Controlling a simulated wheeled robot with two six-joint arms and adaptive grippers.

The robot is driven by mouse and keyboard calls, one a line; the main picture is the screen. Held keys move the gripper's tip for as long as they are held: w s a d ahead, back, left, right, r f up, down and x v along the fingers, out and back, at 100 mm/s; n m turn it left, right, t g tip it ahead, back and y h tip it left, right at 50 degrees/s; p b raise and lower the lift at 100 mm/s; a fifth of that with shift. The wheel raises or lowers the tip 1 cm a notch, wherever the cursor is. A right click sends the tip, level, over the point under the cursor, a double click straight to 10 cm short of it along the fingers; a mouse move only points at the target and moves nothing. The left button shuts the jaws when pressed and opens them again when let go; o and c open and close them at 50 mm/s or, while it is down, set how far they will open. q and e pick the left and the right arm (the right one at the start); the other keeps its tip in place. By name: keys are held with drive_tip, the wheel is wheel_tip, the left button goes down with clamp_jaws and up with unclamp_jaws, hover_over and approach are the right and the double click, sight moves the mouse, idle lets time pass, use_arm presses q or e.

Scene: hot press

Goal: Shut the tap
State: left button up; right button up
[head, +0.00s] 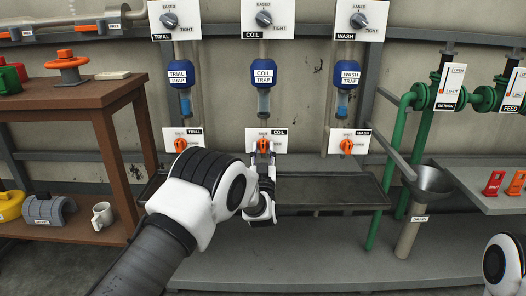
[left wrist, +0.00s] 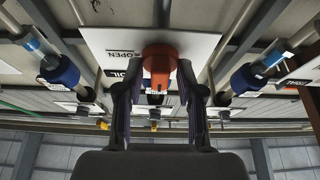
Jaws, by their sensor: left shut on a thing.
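The COIL tap, with an orange handle (head: 263,144), sits on a white plate (head: 281,148) below the blue COIL trap (head: 263,76). My left gripper (head: 264,154) is at this handle from below. In the left wrist view its two dark fingers (left wrist: 159,88) stand on either side of the orange handle (left wrist: 159,60), closed on it. The plate behind carries the word OPEN in that view. The fingers partly hide the handle in the head view. My right gripper is out of view; only a part of my right arm shows at the lower right.
The orange TRIAL tap (head: 181,144) and WASH tap (head: 347,146) flank it. A dark tray (head: 330,190) runs below. A wooden bench (head: 95,92) stands left. Green pipes (head: 385,185) and a drain funnel (head: 430,181) stand right.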

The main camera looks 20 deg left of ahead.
use_arm(q)
drive_tip(key=o, duration=0.8)
drive_tip(key=v, duration=1.2)
